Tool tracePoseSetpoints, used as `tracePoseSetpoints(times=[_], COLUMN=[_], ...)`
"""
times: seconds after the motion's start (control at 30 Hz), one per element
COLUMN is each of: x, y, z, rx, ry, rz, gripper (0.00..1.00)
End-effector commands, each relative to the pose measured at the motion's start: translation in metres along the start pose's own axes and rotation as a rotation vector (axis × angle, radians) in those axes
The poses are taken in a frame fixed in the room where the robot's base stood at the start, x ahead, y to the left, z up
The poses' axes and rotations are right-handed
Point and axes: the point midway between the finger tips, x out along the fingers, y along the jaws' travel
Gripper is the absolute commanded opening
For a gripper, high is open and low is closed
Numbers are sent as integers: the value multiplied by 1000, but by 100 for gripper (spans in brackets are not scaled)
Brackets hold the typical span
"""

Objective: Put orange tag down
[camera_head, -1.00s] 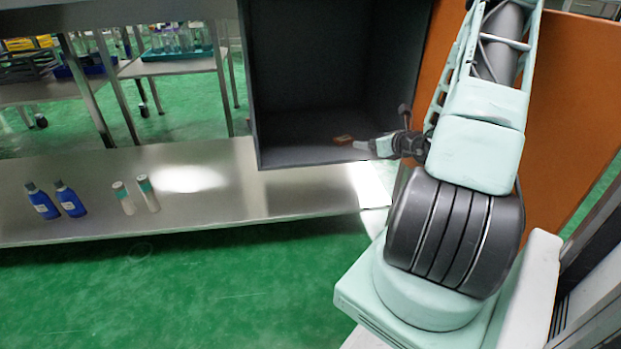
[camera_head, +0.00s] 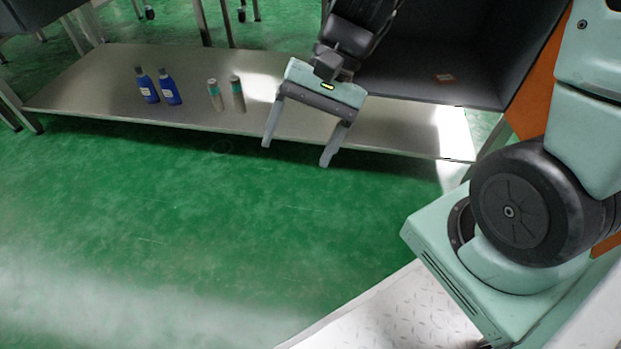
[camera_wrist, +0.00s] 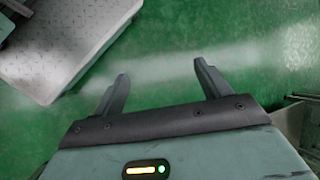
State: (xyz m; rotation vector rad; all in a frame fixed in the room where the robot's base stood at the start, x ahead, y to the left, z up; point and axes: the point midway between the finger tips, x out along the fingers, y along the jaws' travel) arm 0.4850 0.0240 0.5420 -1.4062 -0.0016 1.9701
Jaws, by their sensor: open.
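A small flat orange tag (camera_head: 444,77) lies on the floor of the dark grey open cabinet (camera_head: 400,88) at the upper right of the head view. My gripper (camera_head: 296,155) is open and empty, in front of the low metal shelf and to the left of the tag, well apart from it. Its two fingers point downward over the green floor. The wrist view also shows my gripper (camera_wrist: 160,85) with its fingers spread and only green floor between them. The tag is not in the wrist view.
Two blue bottles (camera_head: 158,88) and two pale green-banded cylinders (camera_head: 227,95) stand on the low metal shelf (camera_head: 110,90). An orange panel (camera_head: 532,95) borders the cabinet on the right. The green floor (camera_head: 180,220) in front is clear.

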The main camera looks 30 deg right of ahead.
Motion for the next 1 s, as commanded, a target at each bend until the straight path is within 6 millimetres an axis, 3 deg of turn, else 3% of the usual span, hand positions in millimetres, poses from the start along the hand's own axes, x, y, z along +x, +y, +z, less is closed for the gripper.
tracePoseSetpoints(times=[0.03,0.13,0.3,0.4,0.53,0.83,1.0], x=[8,16,20,19,19,18,5], y=[0,8,14,14,14,14,8], z=[24,57,89,98,103,102,109], rx=[-167,-483,-918,-1075,-1163,-1169,-1167], ry=[9,39,99,125,142,142,142], rz=[97,270,467,528,561,564,564], gripper=[76,76,76,76,76,76,76])
